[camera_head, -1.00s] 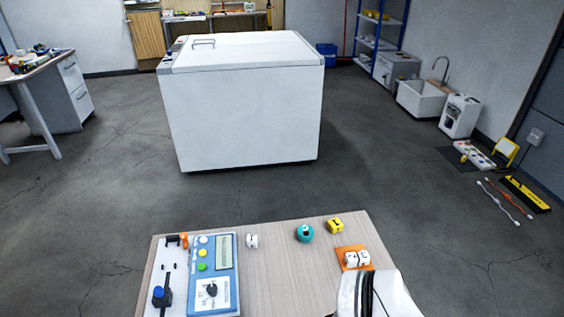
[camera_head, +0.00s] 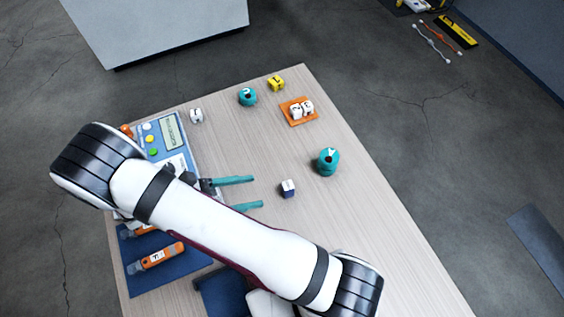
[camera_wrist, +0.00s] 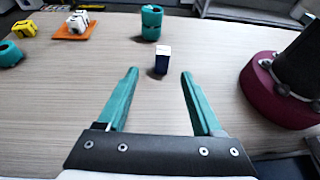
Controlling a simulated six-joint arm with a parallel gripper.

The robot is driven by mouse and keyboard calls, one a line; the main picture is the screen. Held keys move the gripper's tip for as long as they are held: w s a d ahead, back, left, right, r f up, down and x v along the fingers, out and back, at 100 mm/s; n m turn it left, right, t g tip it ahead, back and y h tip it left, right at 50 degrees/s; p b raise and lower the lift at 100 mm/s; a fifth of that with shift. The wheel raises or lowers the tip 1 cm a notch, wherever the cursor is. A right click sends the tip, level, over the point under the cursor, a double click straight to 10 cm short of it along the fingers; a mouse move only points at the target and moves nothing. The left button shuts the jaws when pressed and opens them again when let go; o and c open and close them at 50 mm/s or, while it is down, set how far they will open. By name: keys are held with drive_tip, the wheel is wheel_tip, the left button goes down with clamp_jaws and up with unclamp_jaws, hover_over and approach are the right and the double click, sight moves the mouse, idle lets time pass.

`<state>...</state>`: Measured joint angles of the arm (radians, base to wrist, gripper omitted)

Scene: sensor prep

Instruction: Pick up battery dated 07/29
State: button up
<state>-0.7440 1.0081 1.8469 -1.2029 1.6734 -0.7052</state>
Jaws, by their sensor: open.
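No date is readable on any object, so I cannot tell which one is the battery dated 07/29. A small white and dark-blue block (camera_head: 288,189) stands upright on the table. In the wrist view the block (camera_wrist: 161,61) is just beyond the fingertips, roughly centred between them. My gripper (camera_head: 258,192) is open and empty, with its teal fingers pointing at the block and apart from it; they also show in the wrist view (camera_wrist: 160,78). Two orange items with white labels, one of them clear (camera_head: 161,256), lie on a blue mat (camera_head: 190,273), partly hidden by my arm.
A teal cylinder (camera_head: 327,162) stands behind the block. Further back are an orange tray (camera_head: 289,108) with white cubes, another teal item (camera_head: 247,97), a yellow block (camera_head: 276,83) and a white block (camera_head: 196,116). A blue meter (camera_head: 171,125) is at left. The table's right side is clear.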

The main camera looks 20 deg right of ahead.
sight(301, 189)
drive_tip(key=x, duration=1.4)
drive_tip(key=shift+s+d+f, duration=0.2)
drive_tip(key=shift+s+d, duration=0.05)
drive_tip(key=shift+s, duration=0.05)
clamp_jaws()
